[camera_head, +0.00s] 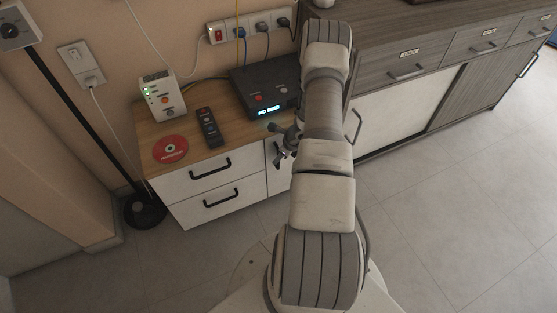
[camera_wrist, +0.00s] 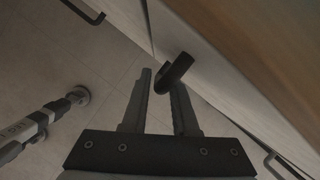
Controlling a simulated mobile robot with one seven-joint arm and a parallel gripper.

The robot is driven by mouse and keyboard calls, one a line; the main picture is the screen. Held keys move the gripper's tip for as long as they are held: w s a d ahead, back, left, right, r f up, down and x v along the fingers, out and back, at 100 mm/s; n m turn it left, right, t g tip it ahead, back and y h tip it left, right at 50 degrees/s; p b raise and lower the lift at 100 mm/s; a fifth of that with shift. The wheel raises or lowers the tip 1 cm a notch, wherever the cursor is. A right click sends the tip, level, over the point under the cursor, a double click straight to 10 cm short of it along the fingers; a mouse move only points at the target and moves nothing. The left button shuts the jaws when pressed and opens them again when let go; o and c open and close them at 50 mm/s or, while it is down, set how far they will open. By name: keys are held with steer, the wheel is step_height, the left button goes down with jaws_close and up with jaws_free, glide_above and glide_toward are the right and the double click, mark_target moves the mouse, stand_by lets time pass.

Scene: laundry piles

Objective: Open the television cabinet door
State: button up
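The television cabinet (camera_head: 222,152) is low, with a wooden top and white fronts; two drawers with black handles are on its left. Its white door (camera_head: 279,180) is right of the drawers, partly hidden by my arm, and looks closed. My gripper (camera_head: 281,153) is in front of the door's upper part, mostly hidden in the head view. In the wrist view my gripper (camera_wrist: 160,78) has its two fingers apart. A dark handle (camera_wrist: 174,73) lies at the fingertips, across or against the right finger. I cannot tell whether it touches.
On the cabinet top are a black box (camera_head: 262,92), a remote (camera_head: 208,128), a red disc (camera_head: 171,149) and a white device (camera_head: 162,97). A larger grey cabinet (camera_head: 400,110) adjoins on the right. A black lamp stand (camera_head: 143,209) stands left. The tiled floor in front is clear.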

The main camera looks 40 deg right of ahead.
steer(key=shift+w+a+f, duration=0.1)
steer(key=shift+w+f, duration=0.05)
steer(key=shift+f, duration=0.25)
jaws_close()
stand_by(1.2)
